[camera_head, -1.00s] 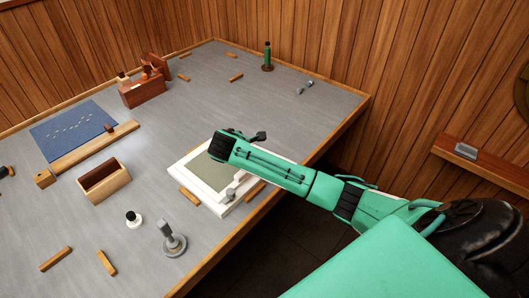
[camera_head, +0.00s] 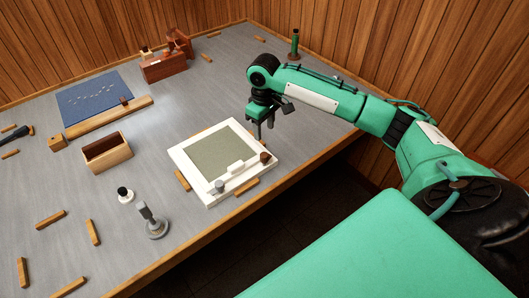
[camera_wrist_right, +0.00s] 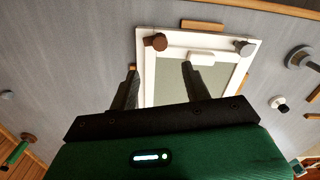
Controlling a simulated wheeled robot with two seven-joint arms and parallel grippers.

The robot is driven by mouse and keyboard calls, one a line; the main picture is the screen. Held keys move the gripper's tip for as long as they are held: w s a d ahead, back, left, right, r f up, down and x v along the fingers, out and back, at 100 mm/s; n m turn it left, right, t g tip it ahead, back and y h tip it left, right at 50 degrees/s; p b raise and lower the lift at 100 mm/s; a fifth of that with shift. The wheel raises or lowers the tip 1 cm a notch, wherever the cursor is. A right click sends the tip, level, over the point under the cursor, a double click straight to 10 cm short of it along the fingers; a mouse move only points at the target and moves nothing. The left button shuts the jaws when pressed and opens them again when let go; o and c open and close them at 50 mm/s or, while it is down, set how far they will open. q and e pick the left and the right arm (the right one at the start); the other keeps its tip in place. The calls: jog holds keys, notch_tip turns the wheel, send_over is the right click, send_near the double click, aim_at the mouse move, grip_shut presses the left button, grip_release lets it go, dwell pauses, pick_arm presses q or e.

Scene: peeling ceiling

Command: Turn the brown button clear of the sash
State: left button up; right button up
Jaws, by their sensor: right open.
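The white sash (camera_head: 240,180) with a grey-green panel (camera_head: 220,152) lies flat near the table's front edge. The brown button (camera_head: 265,157) sits at its right corner; the grey button (camera_head: 219,187) is at the front corner, with a white pull between them. The wrist view also shows the brown button (camera_wrist_right: 155,41), beyond my fingers, and the grey button (camera_wrist_right: 243,48). My right gripper (camera_head: 261,127) is open and empty, pointing down above the sash's back right side, apart from the brown button. My left gripper is not in view.
A wooden open box (camera_head: 107,152), a grey clamp-like piece (camera_head: 155,226) and a black-topped white knob (camera_head: 125,195) stand to the left. A blue mat (camera_head: 95,100) lies farther back. A green bottle-like object (camera_head: 294,44) stands at the back right. Small wooden strips are scattered around.

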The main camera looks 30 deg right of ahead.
aim_at(264, 154)
notch_tip(264, 154, down, 11)
jog(key=shift+f+p, duration=0.15)
jog(key=shift+p, duration=0.55)
jog(key=shift+f, duration=0.7)
jog(key=c, duration=1)
jog(key=m+p, duration=0.1)
jog(key=p, duration=0.1)
jog(key=m+p, duration=0.1)
jog(key=p, duration=0.1)
jog(key=shift+r, duration=0.3)
jog(key=shift+f+m+p, duration=0.15)
jog(key=shift+m+p, duration=0.25)
jog(key=shift+m, duration=0.1)
jog(key=shift+f, duration=0.1)
jog(key=o, duration=1)
